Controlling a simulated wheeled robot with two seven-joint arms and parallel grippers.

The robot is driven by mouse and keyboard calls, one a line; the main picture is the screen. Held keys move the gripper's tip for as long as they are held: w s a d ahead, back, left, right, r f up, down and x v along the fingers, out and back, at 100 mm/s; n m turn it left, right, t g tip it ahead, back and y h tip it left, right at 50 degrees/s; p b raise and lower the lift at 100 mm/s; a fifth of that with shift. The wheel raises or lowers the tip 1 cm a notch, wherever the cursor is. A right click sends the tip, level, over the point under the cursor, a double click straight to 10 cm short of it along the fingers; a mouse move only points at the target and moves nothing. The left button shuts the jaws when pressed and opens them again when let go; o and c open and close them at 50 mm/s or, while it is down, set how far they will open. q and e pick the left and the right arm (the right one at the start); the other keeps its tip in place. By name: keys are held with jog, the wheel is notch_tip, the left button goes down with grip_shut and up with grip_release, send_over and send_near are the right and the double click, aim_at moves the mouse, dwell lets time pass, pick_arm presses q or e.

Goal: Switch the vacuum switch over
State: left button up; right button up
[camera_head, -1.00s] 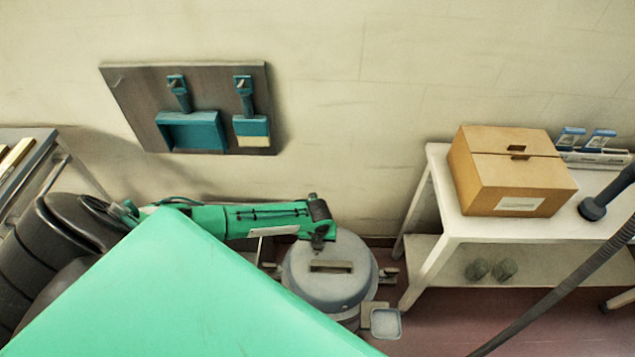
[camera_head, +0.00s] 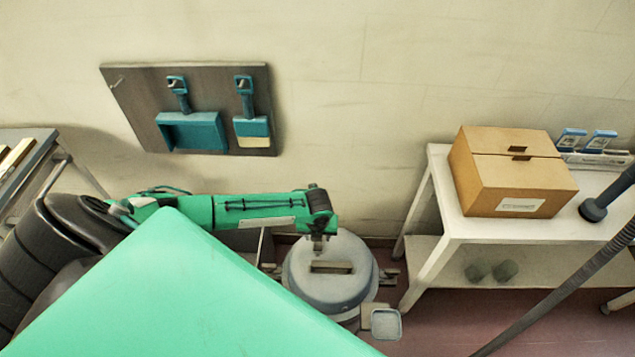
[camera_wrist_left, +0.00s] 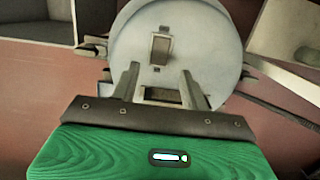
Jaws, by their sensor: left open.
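The grey vacuum (camera_head: 302,286) stands on the floor below the wall, with a bar-like handle (camera_head: 331,267) on its round lid. In the left wrist view the pale lid (camera_wrist_left: 205,45) fills the top middle. A small upright rectangular piece there looks like the switch (camera_wrist_left: 161,48). In the head view I cannot make the switch out; my gripper may cover it. My left gripper (camera_head: 318,246) points down over the lid, close behind the handle. It is open; its two fingers (camera_wrist_left: 160,78) stand apart below the switch in the wrist view. My right gripper is out of view.
A white table (camera_head: 440,192) at right bears a cardboard box (camera_head: 512,178). A dark hose (camera_head: 565,292) slants across the right foreground. A grey board (camera_head: 137,100) with a dustpan and brush hangs on the wall. Small pads (camera_head: 386,322) stick out beside the vacuum.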

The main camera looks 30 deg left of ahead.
pick_arm(q)
notch_tip(320, 180, up, 8)
jog(key=shift+s+d, duration=0.25)
jog(key=shift+s, duration=0.2)
